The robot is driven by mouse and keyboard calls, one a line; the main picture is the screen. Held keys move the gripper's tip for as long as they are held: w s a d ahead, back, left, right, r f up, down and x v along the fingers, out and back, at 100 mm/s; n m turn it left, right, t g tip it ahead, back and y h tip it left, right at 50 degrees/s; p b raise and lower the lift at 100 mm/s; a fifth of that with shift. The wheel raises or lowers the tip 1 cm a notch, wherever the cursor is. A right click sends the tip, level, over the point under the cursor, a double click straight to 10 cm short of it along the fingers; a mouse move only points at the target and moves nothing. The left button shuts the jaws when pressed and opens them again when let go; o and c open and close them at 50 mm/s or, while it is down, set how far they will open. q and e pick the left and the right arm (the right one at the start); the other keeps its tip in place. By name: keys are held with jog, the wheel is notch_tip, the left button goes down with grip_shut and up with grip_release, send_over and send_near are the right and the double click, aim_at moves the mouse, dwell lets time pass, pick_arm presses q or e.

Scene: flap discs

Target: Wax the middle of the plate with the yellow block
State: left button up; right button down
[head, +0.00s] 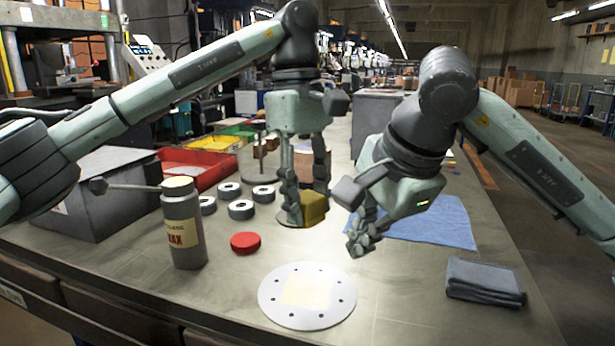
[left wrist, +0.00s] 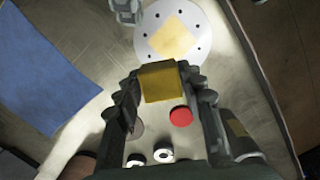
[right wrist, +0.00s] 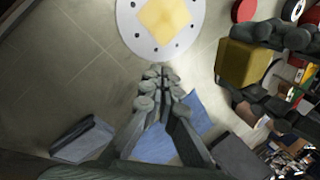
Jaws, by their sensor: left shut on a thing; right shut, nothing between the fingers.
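The round white plate (head: 273,301) lies on the bench near its front edge, with several dark holes round its rim. A pale yellow square patch (head: 306,292) covers its middle. My left gripper (head: 301,212) is shut on the yellow block (head: 314,208) and holds it behind the plate; the block also shows between the fingers in the left wrist view (left wrist: 160,82). My right gripper (head: 359,243) is shut and empty, behind and right of the plate. In the right wrist view its closed fingers (right wrist: 157,75) point at the plate (right wrist: 128,28).
A grey wax bottle (head: 184,232) and a red lid (head: 245,242) stand left of the plate. Several grey rings (head: 241,209) lie behind the lid. A blue cloth (head: 430,222) lies behind my right gripper, and a folded grey cloth (head: 484,281) is at right.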

jog(key=v, duration=1.1)
dwell(0.3)
